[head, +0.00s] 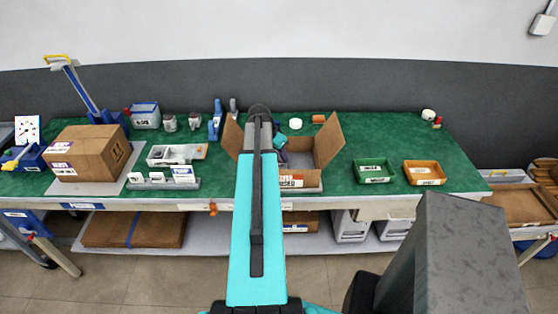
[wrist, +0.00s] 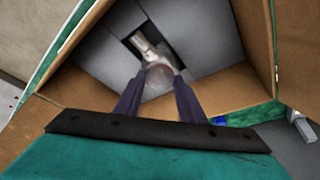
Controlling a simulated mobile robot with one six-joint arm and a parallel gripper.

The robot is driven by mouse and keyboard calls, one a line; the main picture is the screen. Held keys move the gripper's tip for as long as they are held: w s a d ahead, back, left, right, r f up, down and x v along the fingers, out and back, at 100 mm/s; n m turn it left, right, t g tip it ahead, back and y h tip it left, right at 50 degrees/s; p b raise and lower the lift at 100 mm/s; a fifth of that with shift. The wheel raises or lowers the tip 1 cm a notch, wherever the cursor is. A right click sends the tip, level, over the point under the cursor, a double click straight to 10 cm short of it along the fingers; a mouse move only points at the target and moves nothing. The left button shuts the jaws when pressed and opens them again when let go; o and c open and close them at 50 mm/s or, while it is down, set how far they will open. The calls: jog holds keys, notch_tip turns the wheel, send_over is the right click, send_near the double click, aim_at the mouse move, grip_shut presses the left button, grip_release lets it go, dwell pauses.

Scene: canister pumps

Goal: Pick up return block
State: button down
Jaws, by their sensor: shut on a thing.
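My gripper (wrist: 159,80) reaches down into an open cardboard box and its two dark purple fingers are shut on a pale, rounded thing (wrist: 160,72) with a faint reddish mark. A narrower whitish part (wrist: 143,42) runs from it over a dark slot in the grey lining. I cannot tell from its look whether this is the return block, or whether it is clear of the lining. In the head view my gripper (head: 283,156) shows only in part over the open box (head: 299,180), and my arm hides what it holds.
The box flaps stand open around my gripper. A green tray (head: 374,179) and an orange tray (head: 424,181) sit to the right. A closed carton (head: 104,152) stands at the left. A white round thing (head: 295,124) and an orange block (head: 318,118) lie behind the box.

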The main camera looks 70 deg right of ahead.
aim_at(279, 157)
jog(key=shift+r, duration=0.15)
notch_tip(279, 157, up, 10)
jog(key=b, duration=0.3)
dwell(0.4)
dwell(0.5)
